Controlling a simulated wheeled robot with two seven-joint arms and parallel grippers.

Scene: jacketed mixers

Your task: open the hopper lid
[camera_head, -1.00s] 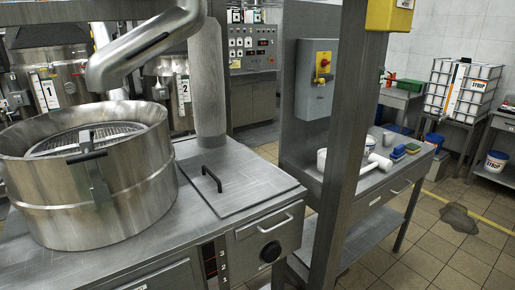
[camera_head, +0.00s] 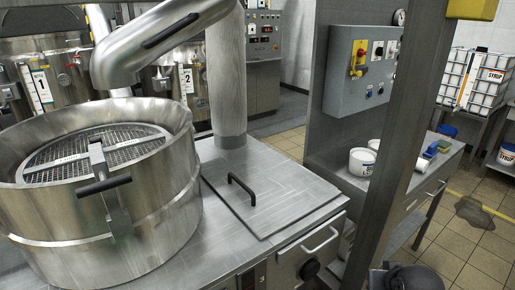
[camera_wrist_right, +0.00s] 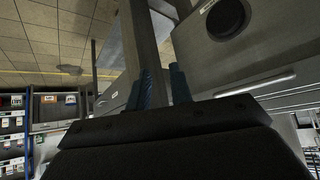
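A flat square steel lid (camera_head: 285,188) lies closed on the steel counter, right of the round drum. Its black bar handle (camera_head: 241,187) stands up near its left side. No gripper is at the lid or its handle. My right gripper (camera_wrist_right: 161,72) shows in the right wrist view, with two blue ribbed fingers apart and nothing seen between them. A dark rounded part, probably of my right arm, shows at the bottom right of the head view. My left gripper is in neither view.
The steel drum (camera_head: 110,215) with a mesh top stands left of the lid. A thick pipe (camera_head: 228,80) rises behind the lid. An upright post (camera_head: 395,150) stands to the right, before a side bench with white tubs (camera_head: 362,161). The lid's top is clear.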

